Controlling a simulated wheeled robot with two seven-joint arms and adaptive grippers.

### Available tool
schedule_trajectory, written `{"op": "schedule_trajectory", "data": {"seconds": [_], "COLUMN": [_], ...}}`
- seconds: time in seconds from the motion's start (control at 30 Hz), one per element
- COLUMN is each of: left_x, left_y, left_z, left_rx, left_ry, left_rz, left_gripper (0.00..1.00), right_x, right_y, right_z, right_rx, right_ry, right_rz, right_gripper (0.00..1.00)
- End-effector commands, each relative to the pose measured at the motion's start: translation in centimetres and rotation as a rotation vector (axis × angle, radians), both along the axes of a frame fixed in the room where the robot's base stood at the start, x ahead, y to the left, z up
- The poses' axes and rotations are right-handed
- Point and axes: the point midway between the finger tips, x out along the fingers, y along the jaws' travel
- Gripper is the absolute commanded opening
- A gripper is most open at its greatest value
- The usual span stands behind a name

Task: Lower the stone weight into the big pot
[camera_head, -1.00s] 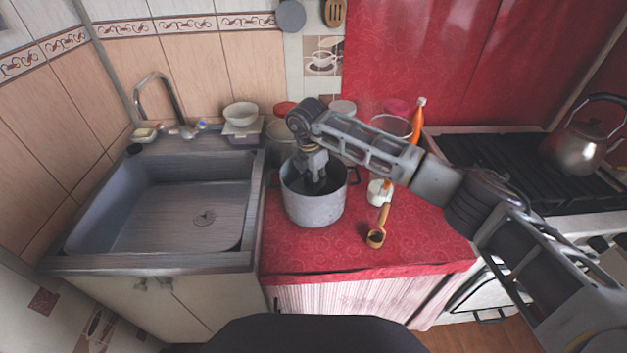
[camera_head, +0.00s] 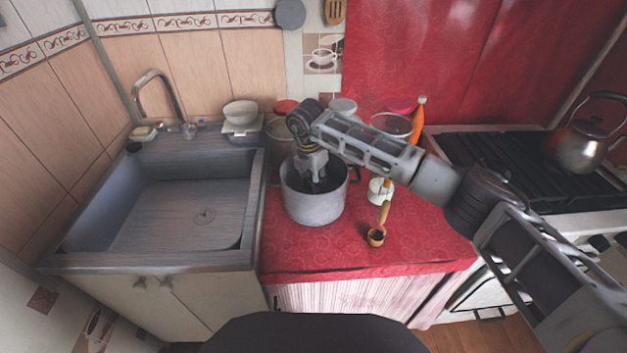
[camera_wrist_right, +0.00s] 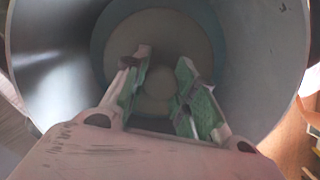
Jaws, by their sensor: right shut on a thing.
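The big pot (camera_head: 315,208) is a grey metal pot standing upright on the red counter, left of centre in the head view. My right gripper (camera_head: 318,184) reaches down inside its mouth. In the right wrist view, my right gripper (camera_wrist_right: 165,62) has its green-padded fingers on either side of a pale knob-like middle, shut on the stone weight (camera_wrist_right: 165,27). The weight is a round, dull beige disc inside the pot's wall (camera_wrist_right: 55,65). Whether it touches the pot's bottom cannot be told. In the head view the weight is hidden. My left gripper is out of view.
Jars, bowls (camera_head: 240,113) and an orange bottle (camera_head: 418,120) line the back. The sink (camera_head: 170,215) is left; the stove with a kettle (camera_head: 588,145) is right.

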Motion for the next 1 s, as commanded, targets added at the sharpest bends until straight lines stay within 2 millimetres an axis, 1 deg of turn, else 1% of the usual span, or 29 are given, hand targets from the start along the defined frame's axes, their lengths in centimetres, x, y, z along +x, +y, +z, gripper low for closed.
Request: {"op": "schedule_trajectory", "data": {"seconds": [1.0], "left_x": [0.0], "left_y": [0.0], "left_z": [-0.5], "left_rx": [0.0], "left_ry": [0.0], "left_rz": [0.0], "left_gripper": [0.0], "right_x": [0.05], "right_y": [0.04], "right_z": [-0.71], "right_rx": [0.001], "right_ry": [-0.002], "right_rz": [0.0], "right_gripper": [0.0]}}
